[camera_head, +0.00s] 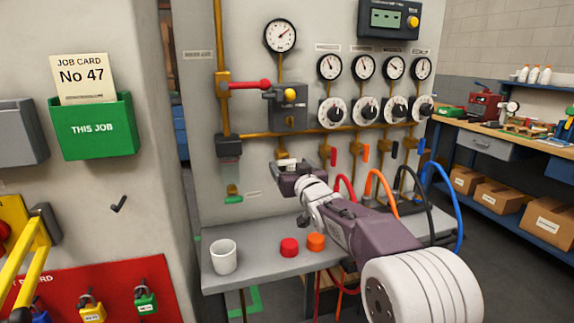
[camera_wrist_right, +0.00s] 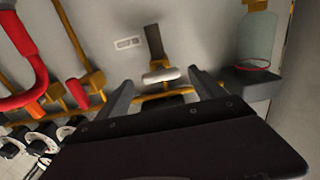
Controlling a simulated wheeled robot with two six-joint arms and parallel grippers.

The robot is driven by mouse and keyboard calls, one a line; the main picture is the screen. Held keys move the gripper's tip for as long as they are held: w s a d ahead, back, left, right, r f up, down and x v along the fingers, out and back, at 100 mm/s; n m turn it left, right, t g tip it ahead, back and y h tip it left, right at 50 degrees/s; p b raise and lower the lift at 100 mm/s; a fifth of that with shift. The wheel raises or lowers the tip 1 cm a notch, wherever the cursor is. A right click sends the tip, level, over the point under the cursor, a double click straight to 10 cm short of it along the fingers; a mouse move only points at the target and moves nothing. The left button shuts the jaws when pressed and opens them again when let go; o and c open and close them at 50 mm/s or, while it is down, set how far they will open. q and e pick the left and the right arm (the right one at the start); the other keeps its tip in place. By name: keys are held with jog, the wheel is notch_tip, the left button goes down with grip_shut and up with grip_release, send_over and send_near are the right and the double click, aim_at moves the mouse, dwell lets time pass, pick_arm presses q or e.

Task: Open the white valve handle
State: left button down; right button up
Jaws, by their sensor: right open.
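The white valve handle (camera_wrist_right: 161,76) shows in the right wrist view as a short pale bar on a brass fitting against the panel. It lies between the fingers of my right gripper (camera_wrist_right: 162,80), which is open. I cannot tell whether the fingers touch it. In the head view the white handle (camera_head: 287,162) shows as a small pale patch just above my right gripper (camera_head: 291,175). My right arm hides part of the panel and bench behind it. My left gripper is not in view.
A red lever (camera_head: 250,85) juts from a pipe, upper left on the panel. Red, orange, black and blue hoses hang right of the gripper. A white cup (camera_head: 223,257), red cap (camera_head: 289,246) and orange cap (camera_head: 316,242) stand on the grey shelf (camera_head: 262,270).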

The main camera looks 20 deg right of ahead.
aim_at(288, 163)
jog(key=w, duration=0.3)
jog(key=shift+w+a, duration=0.15)
jog(key=shift+w, duration=0.05)
jog(key=c, duration=1.4)
jog(key=shift+o, duration=0.2)
